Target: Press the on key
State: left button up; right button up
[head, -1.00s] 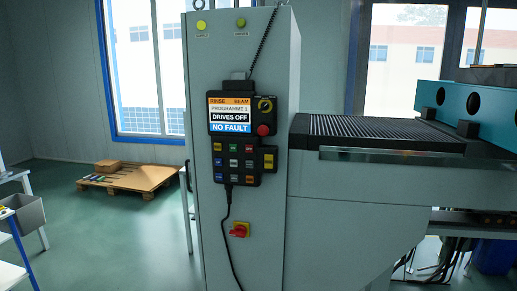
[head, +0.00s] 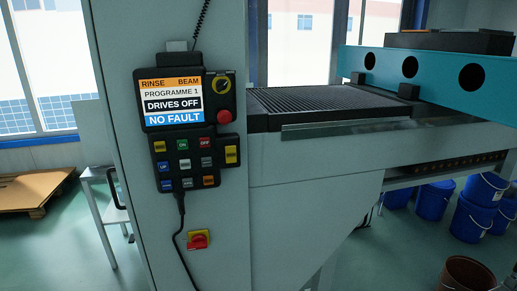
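A black control pendant hangs on the grey cabinet (head: 215,30). Its screen (head: 171,103) reads "RINSE BEAM, PROGRAMME 1, DRIVES OFF, NO FAULT". Below the screen is a keypad with several coloured keys. The green on key (head: 183,144) is in the top row, between a yellow key (head: 159,147) and the red off key (head: 205,142). Neither of my grippers is in view.
A red rotary switch (head: 198,240) sits low on the cabinet, near the pendant's hanging cable. A machine bed (head: 330,105) with a teal beam (head: 435,70) juts out to the right. Blue buckets (head: 473,217) stand on the floor at right, a pallet (head: 30,190) at left.

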aim_at(182, 144)
jog(key=i+j, duration=0.1)
jog(key=j, duration=0.4)
jog(key=i+j, duration=0.1)
jog(key=j, duration=0.45)
jog(key=i+j, duration=0.1)
jog(key=j, duration=0.4)
jog(key=z, duration=0.05)
